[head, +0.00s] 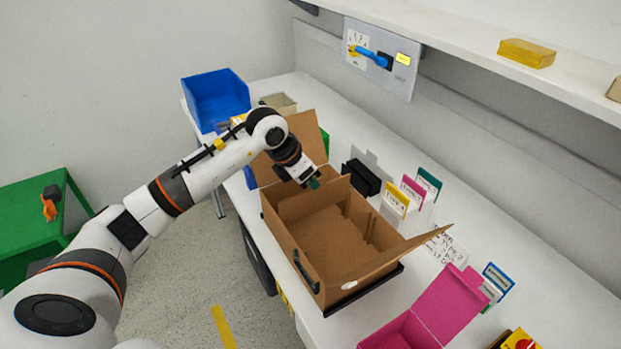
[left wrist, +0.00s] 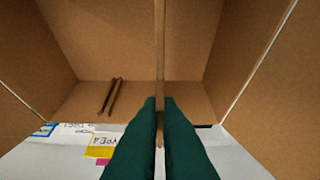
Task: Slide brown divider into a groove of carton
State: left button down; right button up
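The open brown carton (head: 283,235) stands on the white bench in the head view, its flaps spread. My left gripper (head: 314,184) is over the carton's far end, pointing down. In the left wrist view its green fingers (left wrist: 160,103) are close together on a thin brown strip, the divider (left wrist: 160,45), seen edge-on. The divider runs up the picture from between the fingertips; its lower end and any contact with the carton cannot be told. A pair of brown rails forming a groove (left wrist: 111,97) shows on a carton wall, left of the divider. My right gripper is out of view.
A pink box (head: 447,304) stands near the carton's front right. Card holders with coloured tabs (head: 413,190) and a black block (head: 361,177) stand to its right. A blue bin (head: 216,97) is at the back left. A shelf (head: 480,45) overhangs the bench.

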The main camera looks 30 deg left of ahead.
aim_at(311, 200)
pick_arm(q)
jog(key=shift+f+b, duration=2.65)
jog(key=shift+f, duration=0.75)
jog(key=c, duration=1.6)
grip_release()
jog(key=shift+o, duration=0.2)
jog(key=shift+r, duration=0.15)
jog(key=shift+r+p, duration=2.5)
jog(key=shift+r, duration=1.4)
